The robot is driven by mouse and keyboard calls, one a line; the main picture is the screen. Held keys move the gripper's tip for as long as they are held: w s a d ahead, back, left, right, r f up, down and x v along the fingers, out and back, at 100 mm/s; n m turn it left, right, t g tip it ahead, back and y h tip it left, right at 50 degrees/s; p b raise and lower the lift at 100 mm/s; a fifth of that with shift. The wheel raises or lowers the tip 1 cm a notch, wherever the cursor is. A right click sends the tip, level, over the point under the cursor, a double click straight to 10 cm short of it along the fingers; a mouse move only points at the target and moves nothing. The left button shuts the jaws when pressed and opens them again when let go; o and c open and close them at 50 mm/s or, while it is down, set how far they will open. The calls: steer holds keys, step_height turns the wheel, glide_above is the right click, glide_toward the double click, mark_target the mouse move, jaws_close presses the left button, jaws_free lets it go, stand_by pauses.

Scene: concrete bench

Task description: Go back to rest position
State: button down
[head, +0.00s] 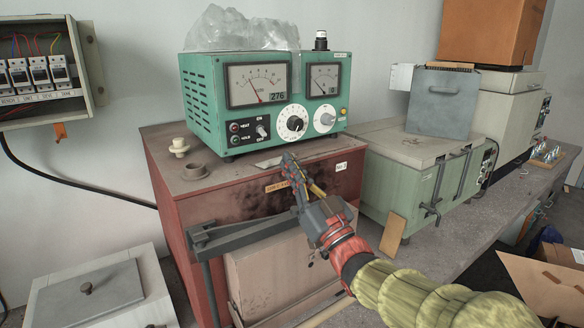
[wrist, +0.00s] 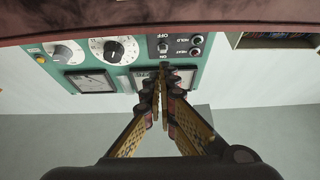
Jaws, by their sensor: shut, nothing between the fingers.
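My gripper (head: 291,164) is shut and empty. In the head view it is raised in front of the red cabinet, with its fingertips just below the front of a green instrument box (head: 215,100). My arm reaches in from the lower right. In the wrist view the two fingers of my gripper (wrist: 161,78) meet at their tips, near the switch (wrist: 163,48) on the green panel. That view shows the panel upside down. I cannot tell whether the fingertips touch the panel.
The red cabinet (head: 160,160) carries the green box, with a crumpled clear sheet (head: 240,27) on top. A pale green unit (head: 390,180) stands to the right. An open breaker box (head: 40,75) hangs at left. A cardboard box (head: 540,285) is at lower right.

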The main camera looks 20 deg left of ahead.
steer(key=w+d+f+m+t+h, duration=0.1)
steer(key=d+f+m+h, duration=0.1)
steer(key=d+h, duration=0.4)
steer(key=w+d+f+m+t+h, duration=0.1)
steer(key=d+f+m+h, duration=0.2)
steer(key=d, duration=0.5)
steer(key=s+d+f+m+g+h, duration=0.1)
steer(key=s+d+f+g+h, duration=0.15)
steer(key=d, duration=0.35)
steer(key=s+d+f+m+g+h, duration=0.1)
steer(key=s+d+f+h, duration=0.25)
steer(key=d, duration=0.25)
steer(key=s+d+f+m+g+h, duration=0.1)
steer(key=s+d+f+g, duration=0.1)
steer(key=s+f, duration=0.3)
steer(key=s+d+f+m+g+h, duration=0.1)
steer(key=s+d+f+g, duration=0.2)
steer(key=s, duration=0.9)
steer(key=s+d+f+g+h, duration=0.1)
steer(key=s+d+f+g, duration=0.2)
steer(key=s+d+f, duration=0.2)
steer(key=s+f, duration=0.2)
steer(key=s, duration=0.2)
steer(key=shift+f+m, duration=0.15)
steer(key=shift+m, duration=0.25)
steer(key=shift+g, duration=0.25)
